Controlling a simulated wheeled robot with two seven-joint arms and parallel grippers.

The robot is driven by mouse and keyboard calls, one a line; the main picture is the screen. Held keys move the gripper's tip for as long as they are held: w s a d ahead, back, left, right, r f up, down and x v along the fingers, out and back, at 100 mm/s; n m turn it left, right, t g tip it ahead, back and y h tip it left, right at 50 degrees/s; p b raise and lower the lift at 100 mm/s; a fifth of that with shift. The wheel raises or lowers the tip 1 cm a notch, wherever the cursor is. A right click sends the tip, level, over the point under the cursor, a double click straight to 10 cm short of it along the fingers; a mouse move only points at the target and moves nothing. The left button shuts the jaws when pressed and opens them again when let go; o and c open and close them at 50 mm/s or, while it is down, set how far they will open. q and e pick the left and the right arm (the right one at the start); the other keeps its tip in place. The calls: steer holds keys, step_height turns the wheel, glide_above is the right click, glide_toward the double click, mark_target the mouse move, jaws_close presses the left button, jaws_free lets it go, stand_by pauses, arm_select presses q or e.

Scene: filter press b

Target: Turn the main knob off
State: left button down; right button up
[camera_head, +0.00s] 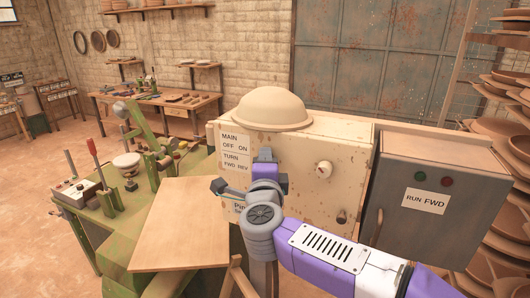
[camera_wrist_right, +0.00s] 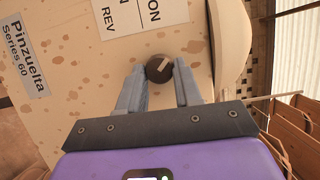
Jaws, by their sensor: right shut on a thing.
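A small dark round knob (camera_wrist_right: 159,68) with a light pointer mark sits on the spotted cream control box (camera_head: 350,150). My right gripper (camera_wrist_right: 160,74) is shut on this knob, one grey finger on each side. In the head view, my right gripper (camera_head: 264,155) is at the front face of the box and hides the knob. The white label (camera_head: 235,150) beside it reads MAIN OFF ON and TURN FWD REV. Part of this label (camera_wrist_right: 140,14) shows in the wrist view. My left gripper is not in view.
A pale round knob (camera_head: 323,169) is farther right on the box, and a dome (camera_head: 268,107) is on top. A grey cabinet (camera_head: 440,220) with red and green buttons stands right. A wooden board (camera_head: 180,220) and green machine (camera_head: 110,235) lie left.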

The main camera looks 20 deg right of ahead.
stand_by(0.3)
steer(key=o, duration=1)
steer(key=shift+o, duration=0.2)
steer(key=v, duration=0.7)
steer(key=shift+s, duration=0.3)
steer(key=shift+a, duration=0.1)
